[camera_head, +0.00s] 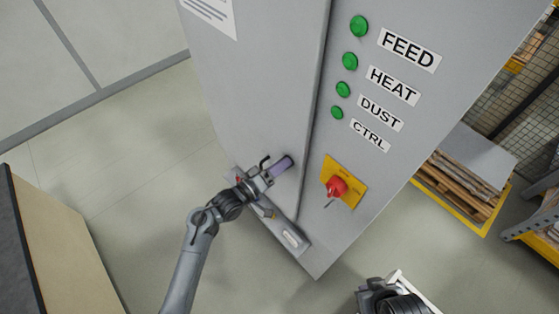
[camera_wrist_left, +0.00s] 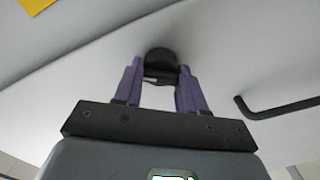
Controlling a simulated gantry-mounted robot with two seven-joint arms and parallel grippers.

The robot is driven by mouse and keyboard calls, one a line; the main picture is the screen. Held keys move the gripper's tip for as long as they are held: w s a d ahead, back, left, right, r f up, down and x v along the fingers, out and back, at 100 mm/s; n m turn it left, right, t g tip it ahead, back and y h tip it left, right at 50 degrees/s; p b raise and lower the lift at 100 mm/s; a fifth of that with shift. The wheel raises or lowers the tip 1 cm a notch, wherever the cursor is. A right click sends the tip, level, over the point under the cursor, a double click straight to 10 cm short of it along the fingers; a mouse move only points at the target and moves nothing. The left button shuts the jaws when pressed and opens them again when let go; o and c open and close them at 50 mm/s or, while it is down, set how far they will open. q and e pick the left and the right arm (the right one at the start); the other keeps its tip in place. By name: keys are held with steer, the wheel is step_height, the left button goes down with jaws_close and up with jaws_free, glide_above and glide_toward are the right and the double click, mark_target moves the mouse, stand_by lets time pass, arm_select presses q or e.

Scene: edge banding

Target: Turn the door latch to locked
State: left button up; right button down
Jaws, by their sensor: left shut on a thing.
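The door latch (camera_wrist_left: 160,60) is a dark round knob on the grey cabinet door, in the upper middle of the left wrist view. My left gripper (camera_wrist_left: 160,80) has its two purple fingers on either side of it and is shut on it. In the head view my left gripper (camera_head: 285,163) reaches the lower part of the cabinet door (camera_head: 262,75). It hides the latch there. Which way the latch is turned cannot be made out. My right arm shows only as dark parts at the bottom edge, with no fingers visible.
A black bent handle (camera_wrist_left: 275,110) stands out from the door, right of the gripper. A red rotary switch (camera_head: 337,187) on a yellow plate and several green lamps (camera_head: 350,61) are on the adjoining face. A wooden pallet (camera_head: 462,180) lies at right. Open floor (camera_head: 130,180) is at left.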

arm_select(q)
steer(key=shift+w+a+n+p, duration=0.1)
steer(key=shift+n+p, duration=0.95)
steer(key=shift+n, duration=2.15)
arm_select(e)
steer(key=shift+d+r, duration=0.1)
steer(key=shift+r, duration=1.35)
arm_select(q)
steer(key=o, duration=1.1)
steer(key=shift+w+a, duration=0.1)
steer(key=shift+c, duration=0.2)
steer(key=shift+s, duration=0.2)
arm_select(e)
steer(key=shift+w, duration=0.1)
arm_select(q)
steer(key=b+v, duration=0.2)
steer(key=v, duration=0.8)
steer(key=shift+s+a, duration=0.15)
steer(key=shift+a, duration=0.1)
arm_select(e)
steer(key=shift+f, duration=1.05)
